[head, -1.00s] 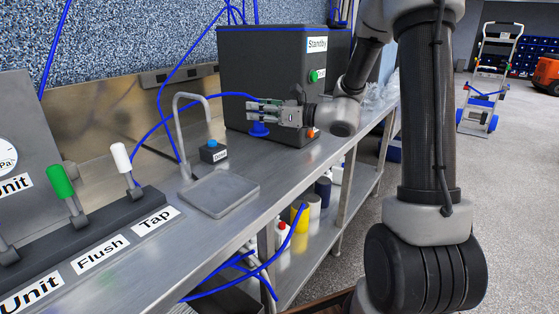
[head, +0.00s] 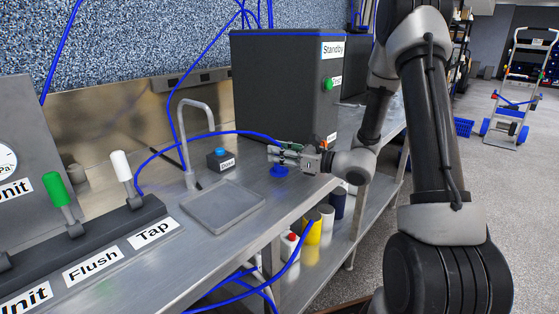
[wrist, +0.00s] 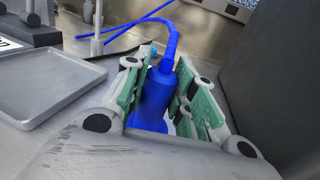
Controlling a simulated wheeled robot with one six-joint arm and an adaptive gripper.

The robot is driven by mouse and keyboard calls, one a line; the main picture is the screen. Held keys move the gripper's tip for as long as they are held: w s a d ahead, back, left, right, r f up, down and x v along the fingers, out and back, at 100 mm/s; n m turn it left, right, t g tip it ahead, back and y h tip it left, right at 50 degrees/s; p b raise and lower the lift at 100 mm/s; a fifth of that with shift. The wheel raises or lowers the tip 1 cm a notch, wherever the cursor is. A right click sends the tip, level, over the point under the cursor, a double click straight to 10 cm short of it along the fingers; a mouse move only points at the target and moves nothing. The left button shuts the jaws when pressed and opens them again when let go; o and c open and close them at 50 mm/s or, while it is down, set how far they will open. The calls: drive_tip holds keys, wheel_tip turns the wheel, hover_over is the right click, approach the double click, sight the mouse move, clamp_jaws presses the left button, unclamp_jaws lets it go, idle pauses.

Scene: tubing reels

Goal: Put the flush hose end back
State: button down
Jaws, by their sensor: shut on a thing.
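In the wrist view the hose end (wrist: 156,95) sits between the two green-padded fingers of my gripper (wrist: 165,80). Its wide lower part faces down and the hose (wrist: 172,40) leaves its narrow top. In the head view the hose (head: 215,133) arches left to the bench behind the valve levers. I cannot tell whether the hose end's wide rim touches the bench.
A steel tap (head: 188,140) stands behind a shallow square tray (head: 222,207). A small box with a blue button (head: 220,160) is between tap and gripper. The Standby box (head: 275,85) stands behind the gripper. Flush (head: 60,190) and Tap (head: 122,167) levers are at left.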

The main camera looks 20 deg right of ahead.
drive_tip(key=shift+f, duration=1.05)
drive_tip(key=shift+f, duration=0.1)
drive_tip(key=c, duration=1.2)
unclamp_jaws()
drive_tip(key=shift+o, duration=0.2)
